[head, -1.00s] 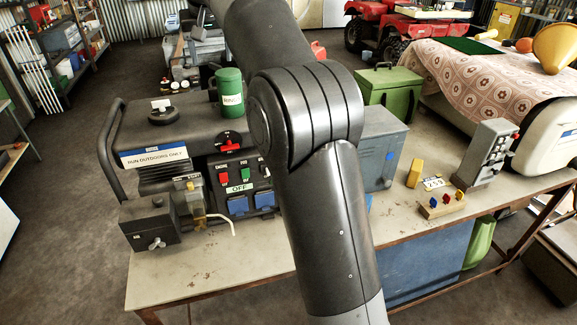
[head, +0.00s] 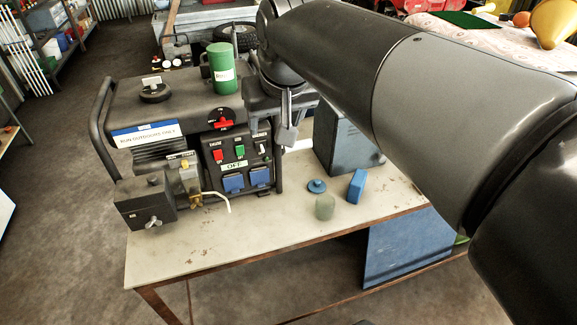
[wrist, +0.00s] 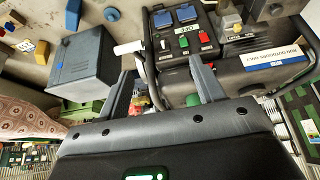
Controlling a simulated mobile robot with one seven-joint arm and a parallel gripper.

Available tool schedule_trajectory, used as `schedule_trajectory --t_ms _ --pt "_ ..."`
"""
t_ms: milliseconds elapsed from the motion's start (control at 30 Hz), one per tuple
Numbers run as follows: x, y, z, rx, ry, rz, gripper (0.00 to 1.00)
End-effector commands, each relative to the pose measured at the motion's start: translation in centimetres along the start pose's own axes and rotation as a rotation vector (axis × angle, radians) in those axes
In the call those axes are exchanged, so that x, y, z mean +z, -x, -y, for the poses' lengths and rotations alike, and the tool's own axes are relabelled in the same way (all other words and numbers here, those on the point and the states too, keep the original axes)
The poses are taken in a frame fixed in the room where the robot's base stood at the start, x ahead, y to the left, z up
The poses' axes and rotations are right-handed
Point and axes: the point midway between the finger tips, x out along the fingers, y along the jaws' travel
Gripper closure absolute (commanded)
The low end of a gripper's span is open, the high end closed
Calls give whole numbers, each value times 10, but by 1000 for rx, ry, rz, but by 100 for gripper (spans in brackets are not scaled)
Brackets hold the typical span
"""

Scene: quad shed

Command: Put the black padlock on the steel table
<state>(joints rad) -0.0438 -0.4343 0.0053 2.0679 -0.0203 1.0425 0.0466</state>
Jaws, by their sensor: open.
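I cannot make out a black padlock in either view. A worktable (head: 260,240) with a pale, rust-spotted top and brown legs carries the generator. A grey metal surface (head: 205,16) shows at the back, behind the generator; I cannot tell which of them is the steel table. My gripper (head: 287,128) hangs beside the right end of the generator, partly hidden by my arm. In the wrist view its two fingers (wrist: 160,88) are apart with nothing seen held between them, and the generator's panel shows beyond them.
The generator (head: 165,112) bears a green mug (head: 221,70) and has a tubular side handle. A blue-grey box (head: 340,140), a blue block (head: 356,186), a blue disc (head: 316,186) and a grey-green lump (head: 325,208) stand right of it. The table's front is clear.

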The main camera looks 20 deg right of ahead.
Motion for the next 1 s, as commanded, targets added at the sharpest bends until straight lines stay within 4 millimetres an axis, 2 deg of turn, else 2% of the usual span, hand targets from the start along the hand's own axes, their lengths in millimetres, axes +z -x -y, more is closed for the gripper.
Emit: schedule_trajectory --t_ms 33,200,300,400,567,900,1000 --pt "25 -3 -3 1 -3 -6 38" --pt "95 -23 -10 2 -6 -18 38" --pt "124 -34 -12 2 -7 -23 38" --pt "141 -42 -13 3 -8 -26 38" --pt "150 -46 -13 3 -8 -26 35" --pt "149 -46 -13 2 -8 -26 35" --pt "142 -42 -13 2 -7 -25 35"
